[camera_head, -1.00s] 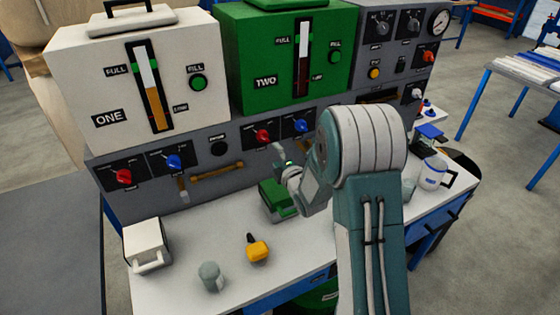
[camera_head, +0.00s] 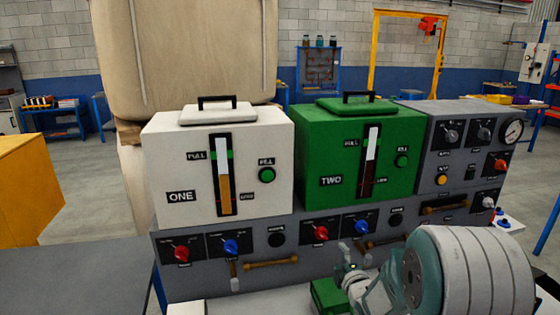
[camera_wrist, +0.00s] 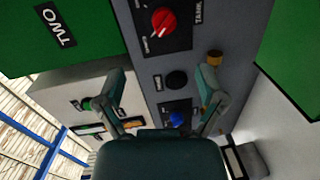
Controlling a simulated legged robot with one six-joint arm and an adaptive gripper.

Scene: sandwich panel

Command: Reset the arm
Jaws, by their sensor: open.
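My gripper (camera_wrist: 160,92) is open and empty in the wrist view, its two teal fingers spread in front of the grey control panel (camera_wrist: 180,58). Between and beyond the fingers I see a black knob, a blue knob (camera_wrist: 177,119) and a red knob (camera_wrist: 163,20). In the head view my arm (camera_head: 470,270) is at the lower right, and the gripper end (camera_head: 352,272) is in front of the panel below the green tank marked TWO (camera_head: 330,195). The gripper is small and partly hidden by my arm there.
The white tank marked ONE (camera_head: 180,155) stands left of the green one. A green box (camera_head: 328,297) sits on the bench close to my gripper. A gauge (camera_head: 513,131) is at the panel's right end. Open floor (camera_head: 80,215) lies to the left.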

